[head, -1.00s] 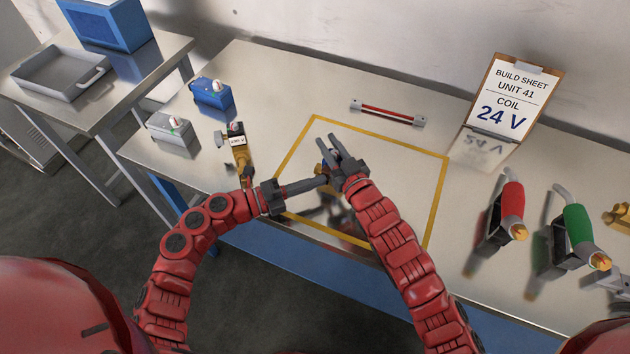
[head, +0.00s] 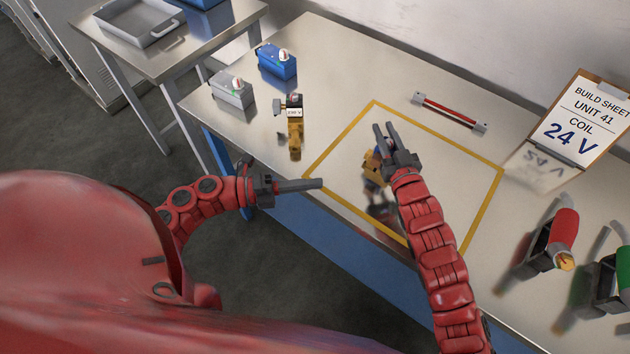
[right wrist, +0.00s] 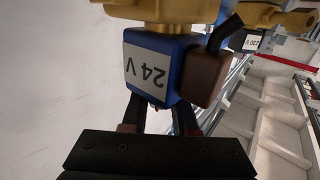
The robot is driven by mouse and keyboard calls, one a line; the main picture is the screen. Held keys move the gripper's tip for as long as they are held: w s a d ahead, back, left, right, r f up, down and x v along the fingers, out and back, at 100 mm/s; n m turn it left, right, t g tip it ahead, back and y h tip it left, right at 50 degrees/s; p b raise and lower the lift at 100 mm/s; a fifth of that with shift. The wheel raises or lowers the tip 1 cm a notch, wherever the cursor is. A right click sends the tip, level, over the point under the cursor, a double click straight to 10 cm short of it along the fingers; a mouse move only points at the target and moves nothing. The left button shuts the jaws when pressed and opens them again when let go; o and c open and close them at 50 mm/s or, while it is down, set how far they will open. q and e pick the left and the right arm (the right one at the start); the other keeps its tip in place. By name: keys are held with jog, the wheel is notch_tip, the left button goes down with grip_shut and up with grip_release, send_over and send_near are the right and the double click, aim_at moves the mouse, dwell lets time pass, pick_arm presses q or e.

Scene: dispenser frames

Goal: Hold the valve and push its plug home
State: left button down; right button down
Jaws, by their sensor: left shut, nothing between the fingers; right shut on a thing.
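The valve has a brass body (head: 373,166) and a blue coil (right wrist: 155,62) labelled 24 V. My right gripper (head: 385,127) is shut on the valve above the yellow-outlined area; in the right wrist view its dark fingers reach the blue coil. A brown plug (right wrist: 203,77) with a black cable sits against the coil's side in the right wrist view; I cannot tell whether a small gap is left. In the head view the arm partly hides the valve. My left gripper (head: 318,183) is shut and empty, apart from the valve, to its left near the bench's front edge.
Another brass valve (head: 295,125) stands left of the yellow outline (head: 335,146). A grey box (head: 232,92) and a blue box (head: 277,63) stand behind it. A red bar (head: 450,111) lies at the back. A clipboard (head: 580,120) reads COIL 24 V. Red (head: 553,240) and green tools stand right.

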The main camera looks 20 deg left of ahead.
jog(key=c, duration=0.6)
grip_release()
